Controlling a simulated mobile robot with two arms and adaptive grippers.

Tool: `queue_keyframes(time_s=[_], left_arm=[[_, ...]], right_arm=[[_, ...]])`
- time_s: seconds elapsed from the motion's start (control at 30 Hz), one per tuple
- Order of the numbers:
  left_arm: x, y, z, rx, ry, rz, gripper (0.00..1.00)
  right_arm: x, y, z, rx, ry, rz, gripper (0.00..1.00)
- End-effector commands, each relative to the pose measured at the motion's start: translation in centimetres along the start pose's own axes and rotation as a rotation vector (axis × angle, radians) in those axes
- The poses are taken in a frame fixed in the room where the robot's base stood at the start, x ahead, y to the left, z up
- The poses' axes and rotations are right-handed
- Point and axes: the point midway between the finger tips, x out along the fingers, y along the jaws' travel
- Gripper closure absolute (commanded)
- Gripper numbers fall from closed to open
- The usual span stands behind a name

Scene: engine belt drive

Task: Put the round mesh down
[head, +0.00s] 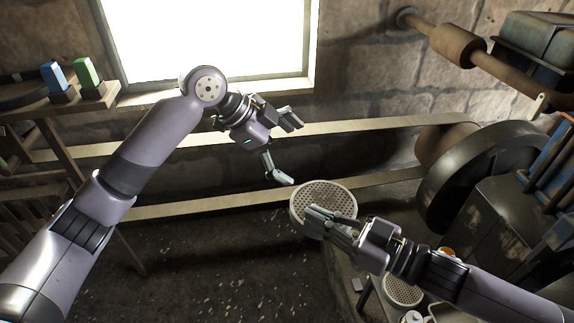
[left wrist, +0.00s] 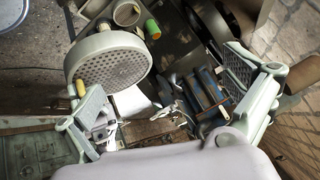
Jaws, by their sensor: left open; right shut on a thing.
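The round mesh (head: 322,194) is a pale disc with a perforated face and a raised rim. My right gripper (head: 330,222) is shut on its near edge and holds it up over the dark floor, left of the machine. My left gripper (head: 286,150) is open and empty, just above and left of the mesh, apart from it. In the left wrist view the round mesh (left wrist: 108,66) shows at upper left, outside the spread fingers of my left gripper (left wrist: 168,98). A second perforated disc (head: 402,290) sits low on the right, partly hidden by my right arm.
A large dark wheel (head: 470,185) and a belt (head: 270,196) run along the wall. A wooden stand (head: 85,102) with a blue block (head: 54,77) and a green block (head: 87,73) is at left. The floor (head: 220,260) below the belts looks clear.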

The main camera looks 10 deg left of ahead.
Motion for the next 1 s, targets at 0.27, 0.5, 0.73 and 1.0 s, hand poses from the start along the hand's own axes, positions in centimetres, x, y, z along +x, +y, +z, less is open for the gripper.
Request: queue_keyframes(time_s=[0.27,0.5,0.73,1.0], left_arm=[[-4.5,6.6,-4.1,0.334,-0.052,0.206,0.0],[-3.6,8.0,-4.1,0.379,-0.06,0.243,0.0],[0.5,8.9,-3.7,0.376,-0.059,0.242,0.0],[4.9,9.8,-3.2,0.375,-0.059,0.24,0.0]], right_arm=[[0.0,0.0,-0.1,-0.001,0.002,-0.001,1.0],[0.0,0.0,-0.1,-0.001,0.002,-0.001,1.0],[0.0,0.0,-0.1,-0.001,0.002,-0.001,1.0],[0.0,0.0,-0.1,-0.001,0.002,-0.001,1.0]])
